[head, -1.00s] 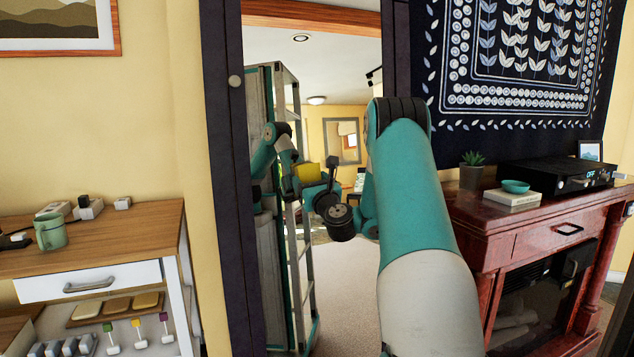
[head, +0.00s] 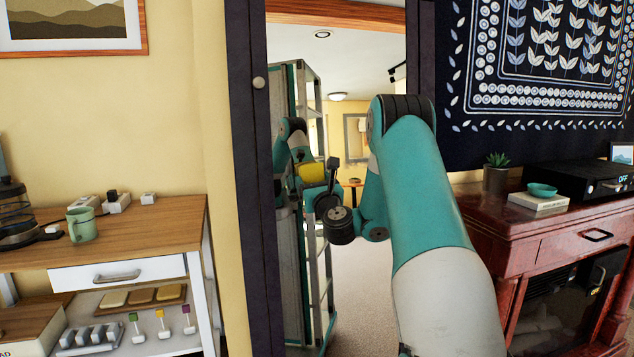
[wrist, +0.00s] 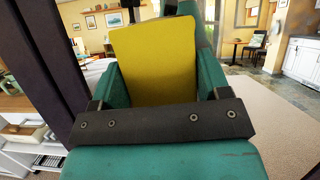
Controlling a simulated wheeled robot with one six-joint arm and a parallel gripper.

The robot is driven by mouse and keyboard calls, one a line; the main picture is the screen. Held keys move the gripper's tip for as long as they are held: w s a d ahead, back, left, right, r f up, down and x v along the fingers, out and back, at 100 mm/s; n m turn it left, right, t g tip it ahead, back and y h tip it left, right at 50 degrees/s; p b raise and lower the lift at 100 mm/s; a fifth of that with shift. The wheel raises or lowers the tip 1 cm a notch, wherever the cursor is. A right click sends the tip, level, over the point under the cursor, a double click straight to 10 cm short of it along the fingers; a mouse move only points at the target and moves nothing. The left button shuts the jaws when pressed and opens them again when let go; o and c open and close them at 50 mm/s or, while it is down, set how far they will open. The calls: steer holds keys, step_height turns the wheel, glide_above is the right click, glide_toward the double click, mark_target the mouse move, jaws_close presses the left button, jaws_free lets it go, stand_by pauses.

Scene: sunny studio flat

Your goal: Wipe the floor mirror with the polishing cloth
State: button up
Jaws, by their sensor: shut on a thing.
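The floor mirror (head: 345,75) stands upright in a dark frame at the middle of the head view. Its glass reflects the room and parts of my arm. My gripper (head: 332,178) is in front of the glass, towards its left side, partly merged with the reflections. In the wrist view my gripper (wrist: 160,75) is shut on the yellow polishing cloth (wrist: 153,58), which stands up flat between the two teal fingers. The mirror's dark frame (wrist: 45,50) rises at the left there. I cannot tell whether the cloth touches the glass.
A wood-topped cart (head: 150,235) with a green mug (head: 82,226) stands at the left. A red-brown fireplace cabinet (head: 520,240) stands close at the right, bearing a plant (head: 496,175), a teal bowl (head: 542,189) and a black box (head: 580,180). A dark patterned hanging (head: 540,110) covers the wall above.

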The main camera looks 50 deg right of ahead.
mark_target(345, 164)
step_height(345, 164, up, 2)
steer(key=shift+w+r+p, duration=0.1)
steer(key=shift+r+p, duration=0.15)
steer(key=shift+p, duration=0.7)
steer(key=shift+d+f, duration=0.1)
steer(key=shift+d, duration=0.05)
steer(key=shift+s+d+p, duration=0.1)
steer(key=shift+s+d, duration=0.85)
steer(key=shift+d, duration=0.45)
steer(key=shift+s+d+p, duration=0.15)
steer(key=shift+s+d, duration=0.75)
steer(key=shift+d, duration=0.55)
steer(key=shift+s+d+p, duration=0.1)
steer(key=shift+s+d, duration=0.85)
steer(key=shift+d, duration=0.45)
steer(key=s+d+p, duration=0.4)
steer(key=s+d, duration=0.1)
steer(key=d, duration=0.4)
steer(key=shift+s, duration=0.15)
